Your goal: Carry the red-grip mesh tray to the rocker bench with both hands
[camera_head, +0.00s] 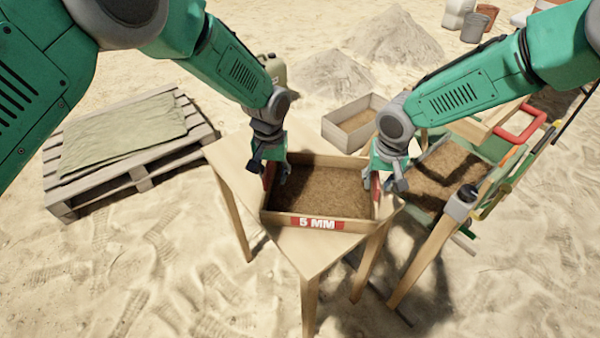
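The mesh tray (278,218) is a shallow wooden box with a brown bottom and a red "5 MM" label on its near wall. It sits on a small wooden table (300,255). Red grips show at its left and right sides, partly hidden by my grippers. My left gripper (270,174) is at the left grip, with fingers on both sides of that wall. My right gripper (385,182) is at the right grip in the same way. Whether the fingers are closed on the grips is not clear. A wooden and green frame at the right (432,262) looks like the rocker bench.
A pallet (62,207) with a folded green cloth (120,130) lies at the left. A grey-walled box (345,137) stands behind the table. A red handle (520,123) and tools are on the right frame. Sand mounds (395,38) lie behind.

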